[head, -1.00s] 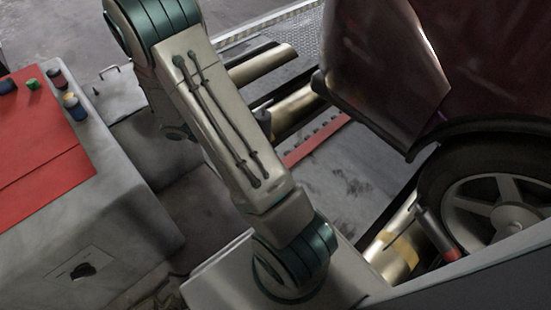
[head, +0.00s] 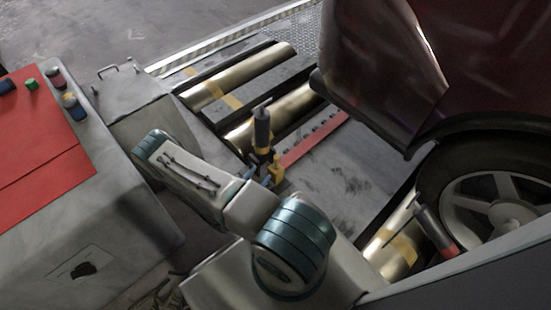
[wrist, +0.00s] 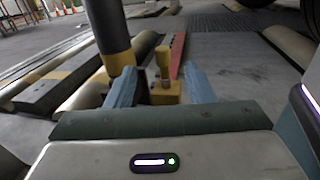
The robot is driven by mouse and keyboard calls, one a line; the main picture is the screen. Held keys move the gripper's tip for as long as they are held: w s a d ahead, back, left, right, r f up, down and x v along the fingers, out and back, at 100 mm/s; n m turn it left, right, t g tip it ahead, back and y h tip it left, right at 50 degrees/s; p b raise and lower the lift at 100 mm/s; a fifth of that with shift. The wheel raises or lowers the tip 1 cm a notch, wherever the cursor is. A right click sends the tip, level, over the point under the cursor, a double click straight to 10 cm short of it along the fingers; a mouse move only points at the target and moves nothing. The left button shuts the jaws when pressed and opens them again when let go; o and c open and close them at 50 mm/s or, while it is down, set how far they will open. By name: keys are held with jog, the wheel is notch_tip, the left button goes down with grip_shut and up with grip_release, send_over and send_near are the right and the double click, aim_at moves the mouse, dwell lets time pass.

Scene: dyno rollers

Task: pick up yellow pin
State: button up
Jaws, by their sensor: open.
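The yellow pin (wrist: 163,62) stands upright on a yellow block (wrist: 165,93) in the wrist view, with a narrow stem and a wider top. In the head view, yellow parts of it (head: 277,168) show beside my gripper (head: 263,172). My gripper is open, and its two blue fingers (wrist: 160,76) show on the left and right of the pin in the wrist view. The fingers look apart from the pin. How far the pin lies beyond the fingertips is hard to tell.
A dark roller-end post with a yellow band (wrist: 111,40) rises close to the left finger; it also shows in the head view (head: 262,128). Metal rollers (head: 240,75) and a red strip (head: 315,138) lie beyond. A dark red car (head: 390,60) stands right, a control cabinet (head: 130,215) left.

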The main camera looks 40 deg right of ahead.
aim_at(278, 156)
jog(key=shift+n+t, duration=0.3)
jog(key=shift+n, duration=0.1)
jog(key=b+x, duration=0.1)
jog(key=x, duration=0.3)
jog(key=f+b+x, duration=0.1)
jog(key=b+x, duration=0.1)
jog(key=x, duration=0.2)
jog(key=f+b+x, duration=0.1)
jog(key=b+x, duration=0.1)
jog(key=x, duration=0.2)
jog(key=shift+s+d, duration=0.2)
jog(key=shift+d, duration=0.15)
jog(key=shift+w+d+r, duration=0.15)
jog(key=shift+w+d, duration=0.05)
jog(key=shift+d, duration=0.35)
grip_shut()
